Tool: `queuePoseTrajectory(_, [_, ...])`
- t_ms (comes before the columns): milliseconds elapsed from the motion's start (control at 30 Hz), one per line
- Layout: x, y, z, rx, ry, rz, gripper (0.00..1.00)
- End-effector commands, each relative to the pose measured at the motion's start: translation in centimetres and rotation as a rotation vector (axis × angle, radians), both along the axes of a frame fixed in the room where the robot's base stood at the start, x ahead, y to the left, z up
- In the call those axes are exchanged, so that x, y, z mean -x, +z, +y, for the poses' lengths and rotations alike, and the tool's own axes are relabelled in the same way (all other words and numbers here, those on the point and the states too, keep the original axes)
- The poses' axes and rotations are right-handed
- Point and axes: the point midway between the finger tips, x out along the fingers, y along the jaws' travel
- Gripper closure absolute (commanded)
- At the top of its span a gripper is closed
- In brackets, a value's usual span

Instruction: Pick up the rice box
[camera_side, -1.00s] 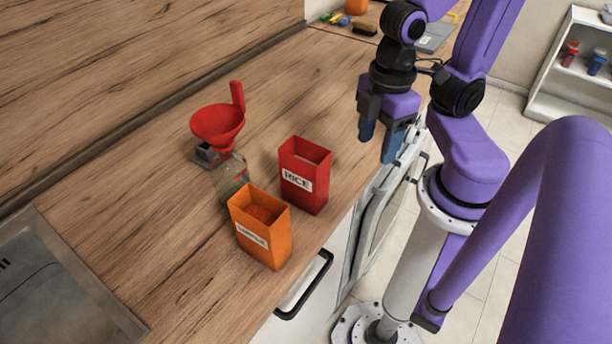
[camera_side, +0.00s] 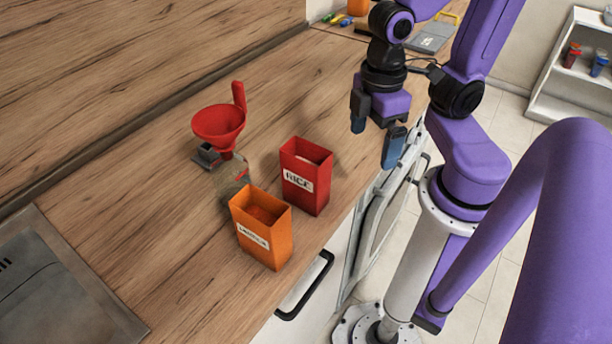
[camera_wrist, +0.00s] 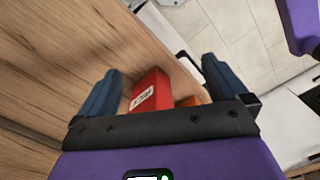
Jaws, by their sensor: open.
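The red rice box (camera_side: 305,186) stands upright and open-topped on the wooden counter, with a white label reading RICE. My gripper (camera_side: 374,142) is open and empty, above and to the right of the box, apart from it. In the wrist view the rice box (camera_wrist: 150,88) shows between the two blue fingers of my gripper (camera_wrist: 160,90), nearer the left finger. Its lower part is hidden behind the gripper body.
An orange box (camera_side: 262,240) with a white label stands close in front of the rice box. A sink (camera_side: 55,290) lies at lower left. The counter behind the rice box is clear.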

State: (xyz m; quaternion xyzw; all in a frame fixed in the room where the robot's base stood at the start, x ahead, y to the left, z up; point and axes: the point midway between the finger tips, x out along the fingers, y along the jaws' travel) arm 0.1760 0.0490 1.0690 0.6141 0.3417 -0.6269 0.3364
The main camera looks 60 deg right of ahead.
Motion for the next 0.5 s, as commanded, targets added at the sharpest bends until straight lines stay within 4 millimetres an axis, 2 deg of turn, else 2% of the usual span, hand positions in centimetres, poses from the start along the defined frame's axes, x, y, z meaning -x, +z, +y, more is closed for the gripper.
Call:
queuePoseTrajectory(200, [-2.6,-0.6,-1.1,0.063,-0.226,0.086,0.0])
queuePoseTrajectory(500, [-5.4,-1.2,-2.5,0.124,-0.535,0.222,0.0])
